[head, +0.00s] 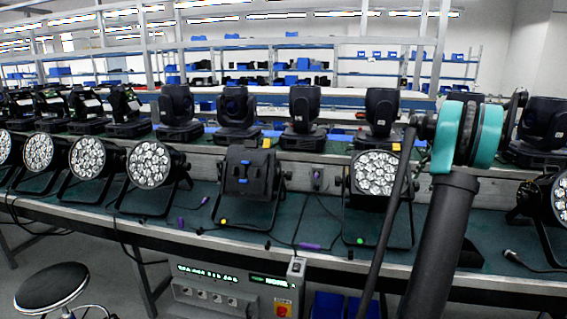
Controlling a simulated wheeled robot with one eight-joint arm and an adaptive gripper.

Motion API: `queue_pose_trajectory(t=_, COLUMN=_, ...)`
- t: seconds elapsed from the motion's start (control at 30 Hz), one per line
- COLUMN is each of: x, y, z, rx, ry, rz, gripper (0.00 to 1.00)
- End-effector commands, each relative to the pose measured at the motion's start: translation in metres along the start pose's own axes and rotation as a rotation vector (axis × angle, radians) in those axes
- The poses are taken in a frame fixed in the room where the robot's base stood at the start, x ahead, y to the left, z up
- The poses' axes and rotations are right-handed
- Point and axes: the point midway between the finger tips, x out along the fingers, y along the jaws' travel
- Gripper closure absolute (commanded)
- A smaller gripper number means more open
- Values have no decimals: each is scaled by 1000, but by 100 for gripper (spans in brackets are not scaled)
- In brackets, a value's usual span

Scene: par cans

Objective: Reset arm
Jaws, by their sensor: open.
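My arm stands at the right of the head view, with a black link (440,245) and a teal joint (483,135). My gripper is not visible in this view. A par can (250,175) at the middle of the bench has its dark back toward me. Par cans (150,165) stand in a row on the left with LED faces toward me.
The green bench (205,200) runs across the view, with loose cables on it. Moving-head lights (238,112) stand on a raised shelf behind. A control box (235,292) sits under the front edge. A black stool (52,287) stands at the lower left.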

Motion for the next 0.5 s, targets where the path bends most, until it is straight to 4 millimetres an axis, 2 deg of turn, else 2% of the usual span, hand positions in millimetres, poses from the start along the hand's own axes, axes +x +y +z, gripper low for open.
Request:
queue_pose_trajectory(t=0.03, x=8, y=-1, z=29, rx=-59, ry=9, rz=10, gripper=40)
queue_pose_trajectory(t=0.17, x=27, y=6, z=94, rx=-214, ry=36, rz=32, gripper=40)
queue_pose_trajectory(t=0.27, x=42, y=20, z=143, rx=-334, ry=57, rz=48, gripper=40)
queue_pose_trajectory(t=0.37, x=58, y=39, z=191, rx=-454, ry=77, rz=64, gripper=40)
queue_pose_trajectory(t=0.5, x=79, y=77, z=255, rx=-624, ry=106, rz=84, gripper=40)
